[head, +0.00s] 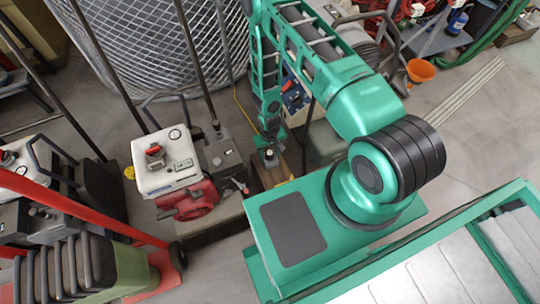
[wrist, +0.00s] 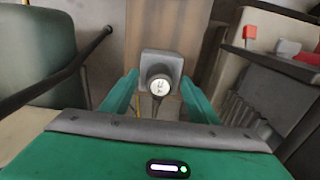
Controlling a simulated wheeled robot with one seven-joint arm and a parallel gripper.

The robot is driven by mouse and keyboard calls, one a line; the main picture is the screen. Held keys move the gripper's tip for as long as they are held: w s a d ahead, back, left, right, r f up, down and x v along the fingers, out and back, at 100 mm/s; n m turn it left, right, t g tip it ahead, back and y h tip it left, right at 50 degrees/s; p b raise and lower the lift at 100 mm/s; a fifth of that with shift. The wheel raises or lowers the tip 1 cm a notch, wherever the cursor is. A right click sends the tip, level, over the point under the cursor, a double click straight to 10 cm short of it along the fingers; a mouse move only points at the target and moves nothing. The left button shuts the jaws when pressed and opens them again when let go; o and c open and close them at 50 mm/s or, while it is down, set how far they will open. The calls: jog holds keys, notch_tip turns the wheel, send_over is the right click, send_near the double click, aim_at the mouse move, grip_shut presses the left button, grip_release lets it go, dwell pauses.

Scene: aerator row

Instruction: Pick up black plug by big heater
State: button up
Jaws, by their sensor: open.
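My gripper (wrist: 160,82) is open and points down, with one teal finger on each side of a small grey square block with a dark round plug (wrist: 159,82) on it. The plug has a pale, marked top and sits between the fingers, with gaps visible at the sides. Contact cannot be told. In the head view my gripper (head: 270,122) is just above a small grey piece (head: 269,157) on a brown wooden box (head: 283,172). I cannot tell which thing is the big heater.
A white and red machine (head: 170,165) stands left of my gripper, with dark upright handles near it. A large wire-mesh cylinder (head: 150,45) stands behind. In the wrist view, a dark bar (wrist: 70,68) lies left and a light grey case (wrist: 265,60) right.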

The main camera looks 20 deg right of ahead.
aim_at(270, 153)
jog(key=c, duration=1.2)
jog(key=shift+o, duration=0.2)
jog(key=shift+r, duration=0.1)
jog(key=shift+r, duration=4.85)
jog(key=shift+f, duration=0.45)
jog(key=shift+s, duration=0.1)
jog(key=s, duration=1.6)
jog(key=shift+s, duration=0.4)
